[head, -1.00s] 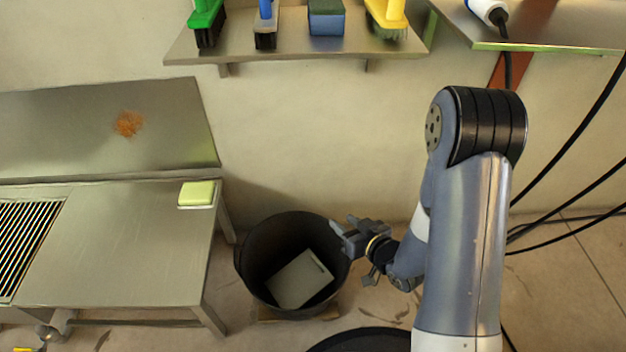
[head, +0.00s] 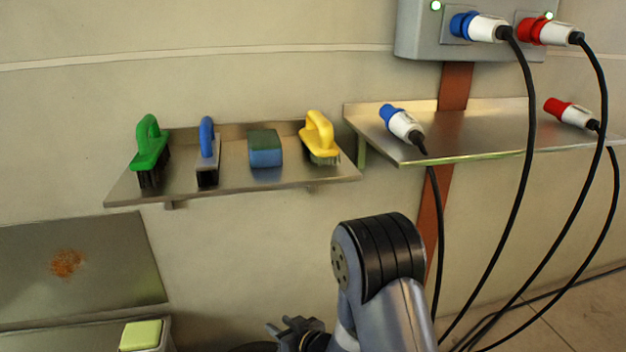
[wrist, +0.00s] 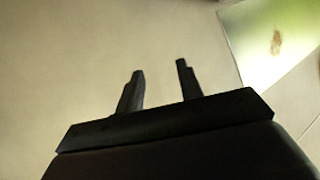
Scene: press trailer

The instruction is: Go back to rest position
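My gripper (wrist: 160,88) shows in the wrist view with its two fingers apart and nothing between them. In the head view my gripper (head: 283,328) is low in the picture, in front of the wall and left of my arm's black joint. It is clear of the shelves and touches nothing that I can see. My arm is folded, with its elbow high and its lower part cut off by the bottom edge.
A shelf (head: 240,186) holds a green brush (head: 150,148), a blue brush (head: 207,150), a sponge (head: 265,148) and a yellow brush (head: 319,138). Plugs lie on the right shelf (head: 470,135). Black cables (head: 520,190) hang at right. A yellow-green sponge (head: 141,335) is bottom left.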

